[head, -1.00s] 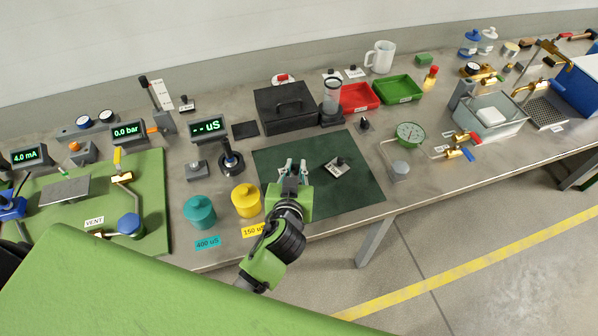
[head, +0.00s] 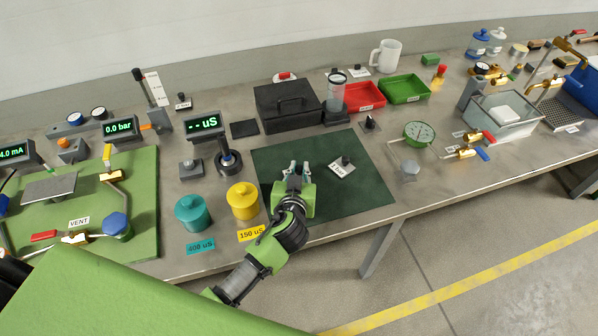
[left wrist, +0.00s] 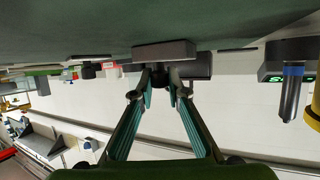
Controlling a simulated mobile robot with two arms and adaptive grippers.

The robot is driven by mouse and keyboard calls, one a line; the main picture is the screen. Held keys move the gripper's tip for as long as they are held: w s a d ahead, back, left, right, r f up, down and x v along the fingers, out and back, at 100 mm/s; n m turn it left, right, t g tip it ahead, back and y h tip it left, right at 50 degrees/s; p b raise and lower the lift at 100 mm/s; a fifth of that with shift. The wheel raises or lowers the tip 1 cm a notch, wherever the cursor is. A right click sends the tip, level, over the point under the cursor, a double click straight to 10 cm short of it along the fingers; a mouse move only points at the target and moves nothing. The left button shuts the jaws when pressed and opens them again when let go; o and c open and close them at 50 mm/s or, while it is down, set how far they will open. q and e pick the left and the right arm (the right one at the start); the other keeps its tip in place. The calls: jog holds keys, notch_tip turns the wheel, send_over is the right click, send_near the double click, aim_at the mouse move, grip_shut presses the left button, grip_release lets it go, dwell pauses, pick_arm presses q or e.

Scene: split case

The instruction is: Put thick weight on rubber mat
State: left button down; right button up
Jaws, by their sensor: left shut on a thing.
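My left gripper (head: 293,168) is over the left front part of the dark green mat (head: 350,200), fingers pointing away from me. In the left wrist view its two fingers (left wrist: 161,75) close in on a flat grey block (left wrist: 165,50), which looks like the thick weight. The block is at the mat's surface or just above it; I cannot tell which. In the head view the gripper hides it. A small black square mat (head: 244,128) lies behind. My right gripper is not in view.
A black case (head: 287,107) stands behind the green mat. Yellow (head: 243,202) and teal (head: 192,214) lidded pots stand left of the gripper. A green dial gauge (head: 420,134) is at the right. The mat's right front part is clear.

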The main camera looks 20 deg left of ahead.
pick_arm(q)
jog(key=c, duration=2)
grip_release()
jog(key=shift+s, duration=0.15)
jog(key=shift+s+d, duration=0.1)
jog(key=shift+s, duration=0.2)
jog(key=b+v, duration=0.2)
jog(key=v, duration=0.8)
jog(key=shift+r, duration=0.15)
jog(key=shift+s+r, duration=0.3)
jog(key=shift+s, duration=0.2)
jog(key=shift+d+f, duration=0.1)
